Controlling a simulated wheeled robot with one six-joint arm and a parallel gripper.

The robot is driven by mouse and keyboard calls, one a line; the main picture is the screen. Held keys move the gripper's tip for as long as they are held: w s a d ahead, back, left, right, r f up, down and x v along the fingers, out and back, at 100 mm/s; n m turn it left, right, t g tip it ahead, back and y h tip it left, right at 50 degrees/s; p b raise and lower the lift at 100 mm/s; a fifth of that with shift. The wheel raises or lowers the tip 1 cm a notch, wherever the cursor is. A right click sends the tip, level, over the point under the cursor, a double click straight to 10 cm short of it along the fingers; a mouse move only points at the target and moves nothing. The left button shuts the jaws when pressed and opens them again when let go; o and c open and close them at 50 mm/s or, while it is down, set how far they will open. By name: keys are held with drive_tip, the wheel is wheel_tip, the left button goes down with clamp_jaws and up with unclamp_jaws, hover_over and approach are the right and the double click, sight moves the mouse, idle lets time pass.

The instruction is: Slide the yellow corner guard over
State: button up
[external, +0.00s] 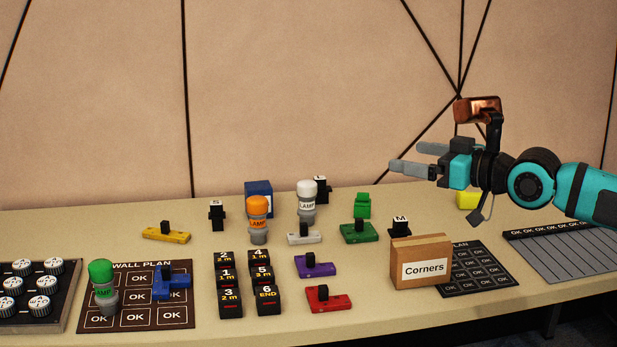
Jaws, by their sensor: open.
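The yellow corner guard (166,234) lies flat on the table at the left, behind the left wall plan mat, with a small black knob standing on it. It touches nothing else that I can see. My gripper (404,157) is open and empty, its grey fingers pointing left. It is raised above the table at the right, well apart from the yellow guard.
White (304,238), green (359,233), purple (315,267), red (328,300) and blue (172,284) guards lie about. Orange (258,220), white (307,202) and green (103,287) lamps stand up. A Corners box (421,262) stands at the right. Black numbered blocks (229,282) fill the centre.

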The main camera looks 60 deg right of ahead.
drive_tip(key=w+d+r+n+g+h, duration=0.1)
drive_tip(key=w+d+n+g+h, duration=0.3)
drive_tip(key=w+d, duration=0.85)
drive_tip(key=w+d+f+g, duration=0.1)
drive_tip(key=w+d+g, duration=0.25)
drive_tip(key=d, duration=0.45)
drive_tip(key=w+d+f+g, duration=0.2)
drive_tip(key=w+d+g, duration=0.15)
drive_tip(key=d, duration=0.45)
drive_tip(key=n+g+y, duration=0.2)
drive_tip(key=g+y, duration=0.2)
drive_tip(key=g, duration=0.2)
hover_over(469, 198)
drive_tip(key=w+d, duration=0.2)
drive_tip(key=w, duration=0.2)
wheel_tip(469, 198, down, 14)
drive_tip(key=shift+s, duration=0.25)
drive_tip(key=shift+f, duration=0.15)
wheel_tip(469, 198, down, 17)
drive_tip(key=shift+f, duration=0.1)
